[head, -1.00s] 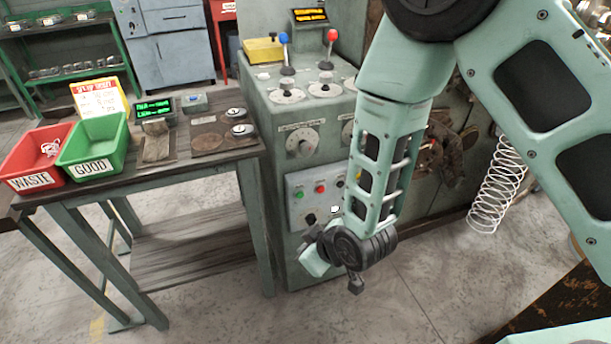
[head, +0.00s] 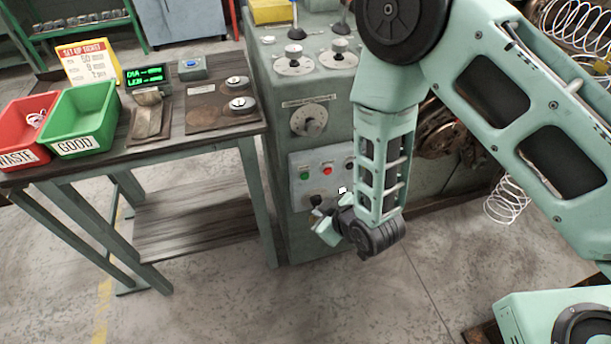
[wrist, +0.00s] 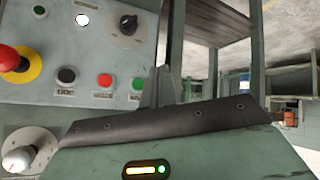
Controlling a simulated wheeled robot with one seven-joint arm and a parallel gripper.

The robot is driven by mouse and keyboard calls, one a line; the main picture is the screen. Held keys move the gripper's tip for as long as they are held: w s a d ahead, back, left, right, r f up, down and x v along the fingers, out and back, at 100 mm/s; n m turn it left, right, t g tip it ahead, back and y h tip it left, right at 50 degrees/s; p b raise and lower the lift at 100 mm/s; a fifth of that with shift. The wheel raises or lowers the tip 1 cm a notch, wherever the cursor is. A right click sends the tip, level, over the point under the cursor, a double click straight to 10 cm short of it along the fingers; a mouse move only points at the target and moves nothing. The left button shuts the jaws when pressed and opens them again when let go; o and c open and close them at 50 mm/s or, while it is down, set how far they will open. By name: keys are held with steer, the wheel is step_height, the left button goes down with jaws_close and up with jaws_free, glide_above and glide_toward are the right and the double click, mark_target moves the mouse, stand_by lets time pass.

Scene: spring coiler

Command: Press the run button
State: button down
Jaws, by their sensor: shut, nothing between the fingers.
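The control panel on the grey-green machine holds a green button (head: 304,176) and a red button (head: 327,170); their labels are too small to read. In the wrist view, which is upside down, the green button (wrist: 136,86) is beside the red button (wrist: 105,80). My gripper (head: 322,212) is shut and empty, low in front of the panel in the head view.
A black knob (wrist: 128,24), a white lamp (wrist: 82,20) and a red mushroom button on yellow (wrist: 14,60) share the panel. The workbench (head: 200,150) with green and red bins stands left of the machine. Wire coils hang at right.

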steer(key=w+a, duration=0.2)
steer(key=w, duration=0.6)
steer(key=shift+a, duration=0.15)
steer(key=shift+w+b, duration=0.1)
steer(key=shift+b, duration=0.25)
stand_by(1.6)
steer(key=shift+w+a, duration=0.1)
steer(key=shift+w, duration=0.15)
steer(key=shift+w+a, duration=0.15)
steer(key=shift+w, duration=0.25)
stand_by(0.6)
stand_by(0.3)
steer(key=shift+s+d, duration=0.25)
steer(key=shift+s, duration=0.55)
steer(key=shift+s+d, duration=0.25)
steer(key=shift+s, duration=0.55)
steer(key=shift+s+d, duration=0.2)
steer(key=shift+s, duration=0.6)
steer(key=shift+s+d, duration=0.25)
steer(key=shift+s, duration=0.55)
